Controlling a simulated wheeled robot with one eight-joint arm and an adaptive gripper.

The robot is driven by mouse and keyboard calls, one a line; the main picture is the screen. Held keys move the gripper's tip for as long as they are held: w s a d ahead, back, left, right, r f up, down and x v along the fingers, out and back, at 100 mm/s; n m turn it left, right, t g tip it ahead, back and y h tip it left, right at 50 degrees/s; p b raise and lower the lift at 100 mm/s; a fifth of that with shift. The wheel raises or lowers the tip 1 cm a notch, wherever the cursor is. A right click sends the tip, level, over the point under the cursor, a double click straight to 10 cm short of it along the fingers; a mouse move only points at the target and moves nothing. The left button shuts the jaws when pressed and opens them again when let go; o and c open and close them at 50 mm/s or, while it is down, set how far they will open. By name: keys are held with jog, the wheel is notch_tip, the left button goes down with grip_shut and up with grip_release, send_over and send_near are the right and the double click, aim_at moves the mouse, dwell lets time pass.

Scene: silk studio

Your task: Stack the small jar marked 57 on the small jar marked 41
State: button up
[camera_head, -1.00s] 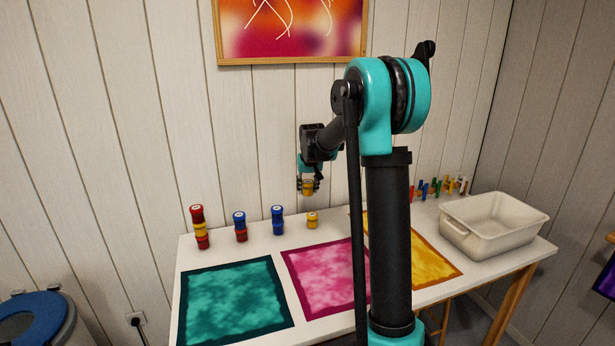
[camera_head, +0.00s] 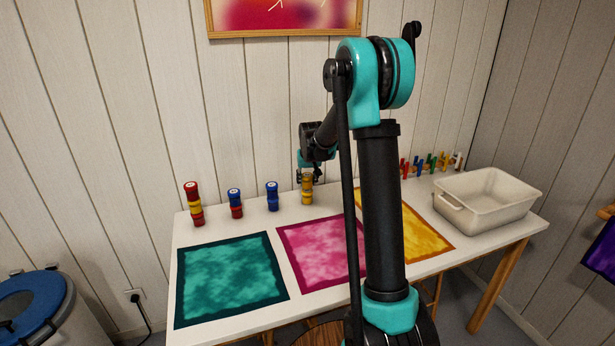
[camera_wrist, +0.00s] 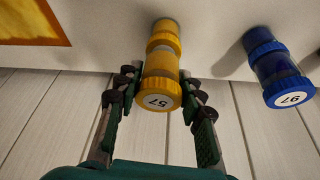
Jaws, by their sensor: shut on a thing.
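The small yellow jar marked 57 (camera_wrist: 160,90) is between the fingers of my gripper (camera_wrist: 158,100) in the wrist view, its numbered lid facing the camera. My gripper is shut on it. A second yellow jar (camera_wrist: 164,32) is directly beyond it, in line with it; its mark is hidden. In the head view, my gripper (camera_head: 307,178) is over the back of the table, and the two yellow jars form one upright column (camera_head: 307,192). The upper jar appears to touch the lower one.
A blue stack (camera_head: 272,196), whose top lid (camera_wrist: 288,91) reads 97, stands close to the left. Farther left are a blue-and-red stack (camera_head: 235,203) and a red-and-yellow stack (camera_head: 193,204). Silk squares, including a pink one (camera_head: 320,250), lie in front. A white tub (camera_head: 487,196) is at right.

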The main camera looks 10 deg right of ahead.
jog(key=shift+f, duration=0.7)
dwell(0.5)
jog(key=o, duration=1.3)
jog(key=shift+c, duration=0.2)
jog(key=v, duration=1.2)
jog(key=s+d+f, duration=0.1)
jog(key=s+f, duration=0.3)
jog(key=s, duration=0.8)
jog(key=s+d+f, duration=0.1)
jog(key=s+f, duration=0.4)
jog(key=s, duration=0.7)
jog(key=s+d+f, duration=0.2)
jog(key=s+f, duration=0.2)
jog(key=s, duration=0.8)
jog(key=shift+s+f, duration=0.15)
jog(key=shift+s, duration=0.15)
